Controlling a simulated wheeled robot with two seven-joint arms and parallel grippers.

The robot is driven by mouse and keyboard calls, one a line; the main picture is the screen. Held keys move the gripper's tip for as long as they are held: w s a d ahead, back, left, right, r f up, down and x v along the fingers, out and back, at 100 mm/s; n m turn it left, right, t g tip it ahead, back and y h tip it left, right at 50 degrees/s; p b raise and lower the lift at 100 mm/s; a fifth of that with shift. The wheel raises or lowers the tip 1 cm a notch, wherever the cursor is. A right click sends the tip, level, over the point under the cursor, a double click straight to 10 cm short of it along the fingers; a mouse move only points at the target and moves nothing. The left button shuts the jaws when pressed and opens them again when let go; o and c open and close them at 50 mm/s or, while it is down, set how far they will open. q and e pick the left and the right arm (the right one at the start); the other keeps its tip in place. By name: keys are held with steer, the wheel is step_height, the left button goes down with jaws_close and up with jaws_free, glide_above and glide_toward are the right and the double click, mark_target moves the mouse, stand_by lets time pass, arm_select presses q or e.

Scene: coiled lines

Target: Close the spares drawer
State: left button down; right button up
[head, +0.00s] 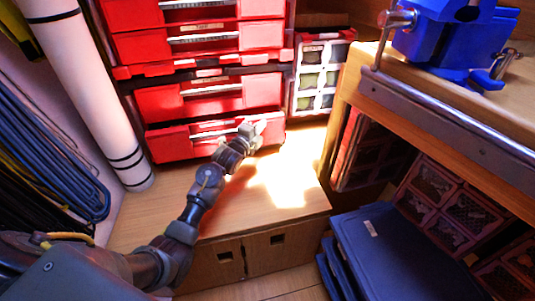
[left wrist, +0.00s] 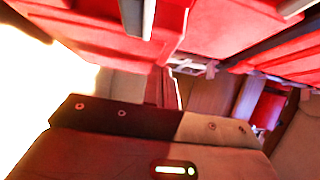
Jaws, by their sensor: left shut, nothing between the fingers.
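Red drawers stand stacked in a cabinet at the back left of the head view. The lowest red drawer (head: 170,146) has a pale label and handle strip along its front, and its front sits a little forward of the shelf around it. I cannot read which drawer is the spares drawer. My left gripper (head: 256,127) is shut and empty, at the right part of the lowest drawer's front. I cannot tell whether it touches. The left wrist view shows red drawer fronts (left wrist: 230,28) close by, beyond the gripper. My right gripper is not in view.
A wooden bench top (head: 140,215) lies below the drawers, with a bright sunlit patch. A white tube (head: 85,80) stands at the left beside coiled blue lines (head: 60,150). A blue vise (head: 455,40) sits on the right workbench. Blue cases (head: 370,255) stand at lower right.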

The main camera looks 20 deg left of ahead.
arm_select(q)
steer(key=shift+w+a+b, duration=0.3)
steer(key=shift+w+a, duration=0.5)
steer(key=shift+w, duration=0.25)
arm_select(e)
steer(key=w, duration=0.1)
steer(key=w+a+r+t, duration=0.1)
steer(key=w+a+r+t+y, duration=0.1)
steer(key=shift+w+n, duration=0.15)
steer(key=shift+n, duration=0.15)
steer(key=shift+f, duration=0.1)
arm_select(q)
steer(key=s+d+p, duration=0.2)
steer(key=shift+s+r+p, duration=0.3)
steer(key=s+a+p, duration=0.1)
steer(key=s, duration=0.9)
steer(key=shift+s+f, duration=0.2)
steer(key=shift+s, duration=0.1)
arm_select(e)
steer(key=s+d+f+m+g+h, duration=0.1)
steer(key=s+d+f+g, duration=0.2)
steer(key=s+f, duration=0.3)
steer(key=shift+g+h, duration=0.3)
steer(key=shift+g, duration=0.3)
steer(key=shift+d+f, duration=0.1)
